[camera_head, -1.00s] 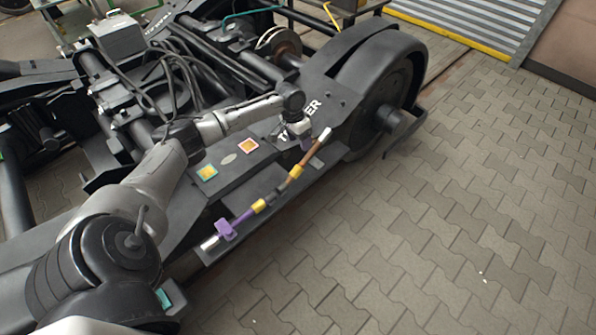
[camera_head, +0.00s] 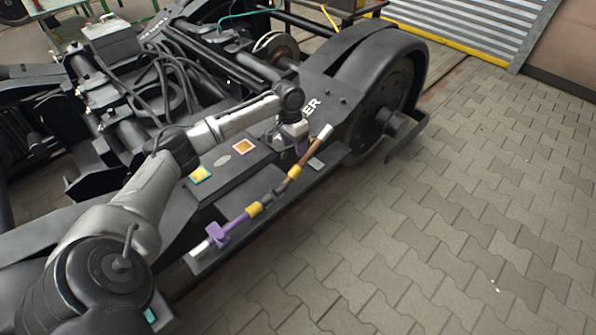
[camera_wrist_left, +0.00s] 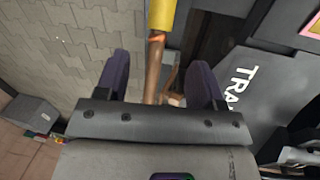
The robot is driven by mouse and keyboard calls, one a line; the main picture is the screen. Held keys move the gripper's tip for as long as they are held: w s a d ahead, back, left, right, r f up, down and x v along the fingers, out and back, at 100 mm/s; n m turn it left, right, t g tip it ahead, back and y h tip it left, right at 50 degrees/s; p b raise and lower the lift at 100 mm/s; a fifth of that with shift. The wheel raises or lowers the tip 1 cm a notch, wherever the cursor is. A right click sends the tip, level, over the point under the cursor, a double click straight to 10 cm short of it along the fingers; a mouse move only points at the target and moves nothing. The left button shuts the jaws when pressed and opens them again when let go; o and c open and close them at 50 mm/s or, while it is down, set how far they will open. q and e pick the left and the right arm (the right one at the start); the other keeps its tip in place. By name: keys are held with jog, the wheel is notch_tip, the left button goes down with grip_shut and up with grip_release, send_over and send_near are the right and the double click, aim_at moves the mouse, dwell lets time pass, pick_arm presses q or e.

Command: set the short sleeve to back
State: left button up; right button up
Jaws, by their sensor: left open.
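A slanting rod runs along the side of the bogie in the head view. It has a purple part (camera_head: 238,222) with a clamp-like piece at its lower left, two yellow bands (camera_head: 254,208), a dark piece between them, a brown length (camera_head: 308,157) and pale ends. I cannot tell which piece is the short sleeve. My left gripper (camera_head: 303,148) is at the upper brown length. In the left wrist view its purple-dark fingers (camera_wrist_left: 160,75) stand apart, with the copper-brown rod (camera_wrist_left: 155,65) between them and a yellow band (camera_wrist_left: 161,16) beyond. My right gripper is not in view.
A dark ledge (camera_head: 215,190) carries a yellow square (camera_head: 201,174) and an orange square (camera_head: 244,146) behind the rod. A large wheel (camera_head: 385,100) stands to the right of my left gripper. Grey paving (camera_head: 450,230) in front is clear.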

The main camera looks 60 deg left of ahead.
aim_at(298, 164)
pick_arm(q)
jog(key=f+b, duration=0.2)
jog(key=f, duration=0.1)
jog(key=d+f+b, duration=0.1)
jog(key=f, duration=0.2)
jog(key=f+b, duration=0.2)
jog(key=f, duration=0.2)
jog(key=shift+w+d+b, duration=0.1)
jog(key=shift+d+b, duration=0.25)
jog(key=shift+r, duration=0.1)
grip_shut()
